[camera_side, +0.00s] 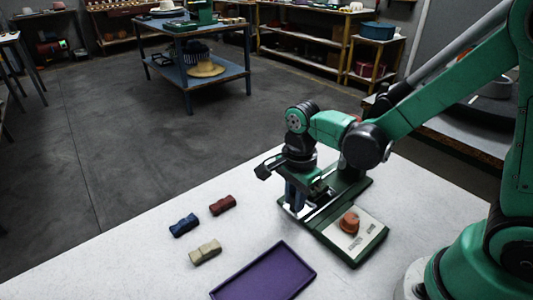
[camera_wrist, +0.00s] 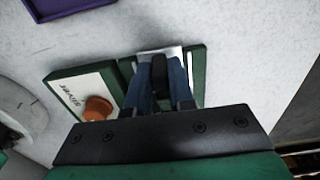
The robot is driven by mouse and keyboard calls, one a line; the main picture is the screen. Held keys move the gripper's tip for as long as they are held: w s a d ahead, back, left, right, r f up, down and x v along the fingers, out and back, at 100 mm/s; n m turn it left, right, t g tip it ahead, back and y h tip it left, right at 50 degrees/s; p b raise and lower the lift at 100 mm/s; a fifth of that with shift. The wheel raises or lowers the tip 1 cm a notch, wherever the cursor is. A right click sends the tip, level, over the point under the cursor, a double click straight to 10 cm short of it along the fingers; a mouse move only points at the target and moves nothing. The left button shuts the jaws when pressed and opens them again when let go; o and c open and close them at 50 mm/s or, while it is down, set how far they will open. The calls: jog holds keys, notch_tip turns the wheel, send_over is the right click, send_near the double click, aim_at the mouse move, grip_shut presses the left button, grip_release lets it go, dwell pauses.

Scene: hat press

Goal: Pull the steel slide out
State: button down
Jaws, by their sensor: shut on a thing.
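The green press base (camera_side: 355,262) lies on the white table, and it also shows in the wrist view (camera_wrist: 200,58). The steel slide (camera_wrist: 174,52) shows as a bright metal strip by the base's edge in the wrist view; much of it is hidden behind my gripper. My gripper (camera_wrist: 160,85) points down over this end of the press, its blue fingers shut on a dark knob (camera_wrist: 159,66) at the slide. In the side view my gripper (camera_side: 296,203) covers the knob. A small orange hat (camera_side: 350,222) sits on the base's pale labelled plate (camera_side: 368,236).
A purple tray (camera_side: 264,275) lies left of the press in the side view. Red (camera_side: 222,205), blue (camera_side: 184,225) and beige (camera_side: 205,252) blocks lie on the table farther left. The table around them is clear. Shelves and a blue workbench (camera_side: 190,40) stand far behind.

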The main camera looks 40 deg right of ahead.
jog(key=shift+a, duration=0.4)
jog(key=c, duration=0.8)
grip_release()
jog(key=shift+o, duration=0.2)
jog(key=shift+r, duration=0.1)
jog(key=shift+r, duration=2.7)
